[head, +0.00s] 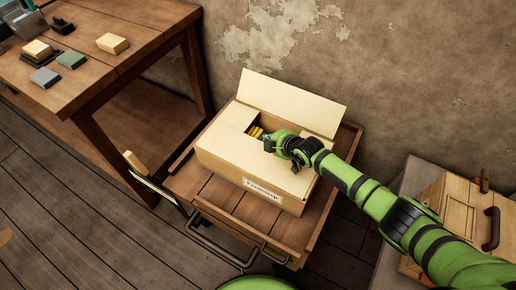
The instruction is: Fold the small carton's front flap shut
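The small carton (225,168) stands on a wooden trolley, with a printed label on its front face. Its back flap (292,102) stands up and leans back towards the wall. The front flap (237,151) appears to lie nearly level over the front part of the opening. Some yellow contents (256,132) show in the gap behind it. My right gripper (268,141) reaches in from the right and is low over the carton's top, by the gap. Its fingers are too small and partly hidden to tell open from shut, or whether they touch the flap. My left gripper is out of view.
The trolley top (235,208) has bare boards in front of the carton and a metal handle (222,250). A wooden table (105,65) with several small blocks stands at left. A wooden box (458,213) with handles stands at right. The wall is close behind.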

